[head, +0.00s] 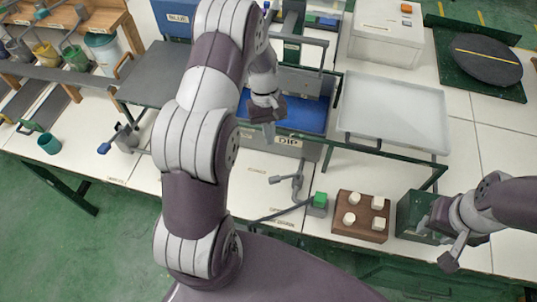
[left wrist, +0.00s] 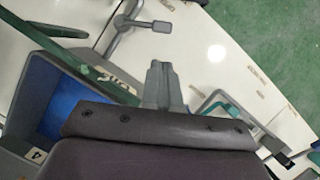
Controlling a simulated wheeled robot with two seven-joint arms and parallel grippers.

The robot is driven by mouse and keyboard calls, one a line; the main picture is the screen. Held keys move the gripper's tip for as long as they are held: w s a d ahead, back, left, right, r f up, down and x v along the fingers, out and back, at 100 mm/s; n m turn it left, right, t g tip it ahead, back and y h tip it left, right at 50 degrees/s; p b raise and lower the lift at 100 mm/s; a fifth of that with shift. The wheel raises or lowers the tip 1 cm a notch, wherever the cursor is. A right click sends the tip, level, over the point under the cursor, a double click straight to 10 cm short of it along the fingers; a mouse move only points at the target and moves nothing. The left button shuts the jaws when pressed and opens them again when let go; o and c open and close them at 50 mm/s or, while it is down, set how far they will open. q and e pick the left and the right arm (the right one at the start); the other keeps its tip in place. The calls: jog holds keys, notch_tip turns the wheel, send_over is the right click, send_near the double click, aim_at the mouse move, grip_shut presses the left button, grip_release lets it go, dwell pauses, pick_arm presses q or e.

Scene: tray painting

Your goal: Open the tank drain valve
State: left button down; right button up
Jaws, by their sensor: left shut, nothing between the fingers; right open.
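The tank (head: 328,100) marked DIP holds blue liquid, and its blue also shows in the left wrist view (left wrist: 62,110). A grey lever fitting (head: 292,184), apparently the drain valve, sits on the white top in front of the tank. A similar grey handle (left wrist: 148,20) shows at the top of the left wrist view. My left gripper (head: 268,138) is shut and empty, pointing down over the tank's front left edge, apart from the lever. It also shows in the left wrist view (left wrist: 162,72). My right gripper (head: 446,240) is open beside a dark green box.
A small green-topped fitting (head: 320,200) and a brown block with pale pegs (head: 362,216) stand right of the lever. The dark green box (head: 412,216) is further right. A white tray (head: 393,113) lies behind. A blue-tipped lever (head: 122,138) stands left.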

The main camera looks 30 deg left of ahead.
pick_arm(q)
jog(key=p+x, duration=0.2)
jog(key=x, duration=0.8)
jog(key=shift+f, duration=0.25)
pick_arm(e)
jog(key=r, duration=0.2)
jog(key=shift+s+d+r, duration=0.1)
jog(key=shift+s+r, duration=0.2)
jog(key=shift+r, duration=0.05)
